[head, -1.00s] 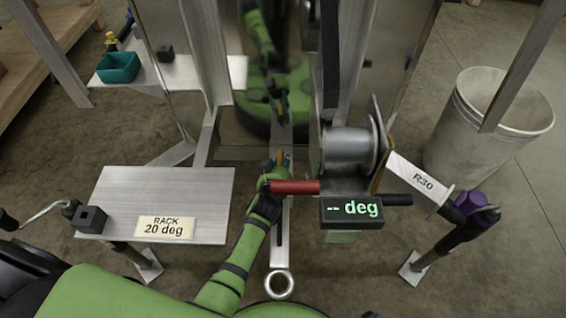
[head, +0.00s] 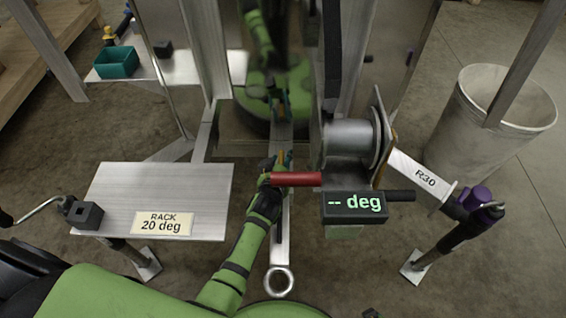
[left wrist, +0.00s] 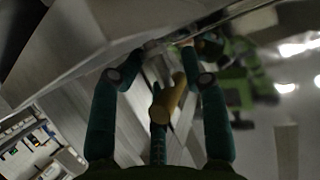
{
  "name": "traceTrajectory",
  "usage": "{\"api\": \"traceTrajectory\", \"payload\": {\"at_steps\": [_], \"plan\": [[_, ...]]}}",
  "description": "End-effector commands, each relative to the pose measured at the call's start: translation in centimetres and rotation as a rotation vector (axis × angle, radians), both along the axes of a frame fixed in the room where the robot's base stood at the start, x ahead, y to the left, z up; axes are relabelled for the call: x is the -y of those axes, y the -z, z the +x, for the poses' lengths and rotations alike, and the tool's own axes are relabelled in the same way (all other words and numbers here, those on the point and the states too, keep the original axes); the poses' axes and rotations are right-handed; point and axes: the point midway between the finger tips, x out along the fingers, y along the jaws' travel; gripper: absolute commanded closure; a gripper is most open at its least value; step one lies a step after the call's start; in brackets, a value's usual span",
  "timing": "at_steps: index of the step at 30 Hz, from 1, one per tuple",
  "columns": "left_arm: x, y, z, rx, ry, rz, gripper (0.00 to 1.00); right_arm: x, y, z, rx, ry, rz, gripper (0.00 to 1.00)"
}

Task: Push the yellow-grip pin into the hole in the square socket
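The pin's yellow grip (left wrist: 168,102) shows as a dull yellow cylinder between the fingers of my left gripper (left wrist: 168,55) in the left wrist view. Gaps show between the grip and both side fingers, which look open around it. A third finger lies behind the grip's near end. In the head view the left gripper (head: 284,162) is beside the upright polished panel, partly behind a red handle; a bit of the yellow grip (head: 281,156) shows between teal fingertips. I cannot make out the square socket or its hole.
A winch drum (head: 348,142) and a display reading "-- deg" (head: 353,206) stand right of the left hand, with the red handle (head: 296,179) jutting over it. A metal shelf (head: 150,190) is at left, a jack with a purple knob (head: 479,199) at right. The polished panel mirrors my arm.

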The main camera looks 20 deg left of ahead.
Motion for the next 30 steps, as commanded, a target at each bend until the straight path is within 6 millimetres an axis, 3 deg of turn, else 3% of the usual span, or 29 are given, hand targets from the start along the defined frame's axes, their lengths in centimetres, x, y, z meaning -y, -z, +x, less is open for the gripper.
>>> {"api": "traceTrajectory", "payload": {"at_steps": [12, 17, 30], "plan": [[0.0, 0.8, -0.5, -0.019, -0.001, 0.000, 0.48, 0.1, 0.3, -0.5, -0.007, 0.000, -0.001, 0.60], [0.0, 0.8, -0.9, -0.022, -0.002, 0.001, 0.48, 0.0, 0.2, 0.2, 0.004, 0.000, 0.001, 0.60], [0.5, -1.9, -6.1, -0.016, 0.000, -0.001, 0.48, 0.0, 0.2, 0.0, 0.001, -0.001, 0.001, 0.60]]}}
